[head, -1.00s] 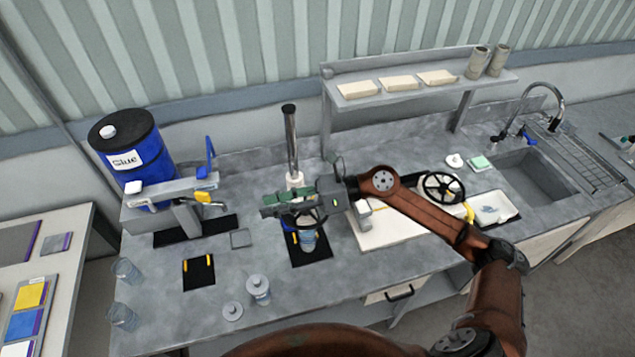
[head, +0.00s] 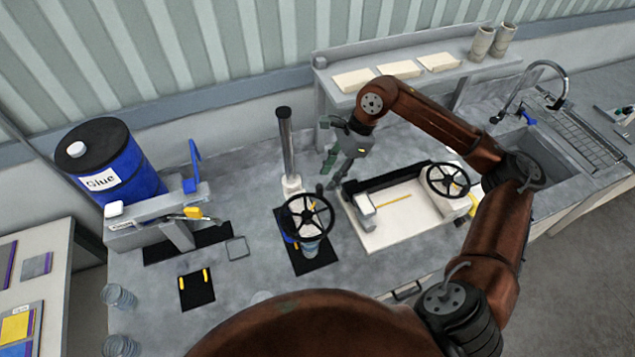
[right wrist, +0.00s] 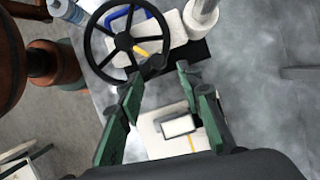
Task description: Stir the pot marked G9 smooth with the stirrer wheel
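The black stirrer wheel (head: 307,215) sits level on its stand, beside a metal post (head: 286,145) with a white base. A pale pot (head: 310,248) stands under the wheel on a black mat; the wheel partly hides it, and I cannot read any mark. My right gripper (head: 333,165) is up and to the right of the wheel, apart from it. In the right wrist view, its green-sided fingers (right wrist: 158,75) are spread with nothing between them, and the wheel (right wrist: 127,43) lies beyond their tips. My left gripper is out of view.
A white tray unit (head: 400,222) with a second black wheel (head: 447,181) stands right of the stirrer. A blue glue drum (head: 112,165) and grey dispenser (head: 160,207) are at left. A shelf (head: 400,75) runs behind.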

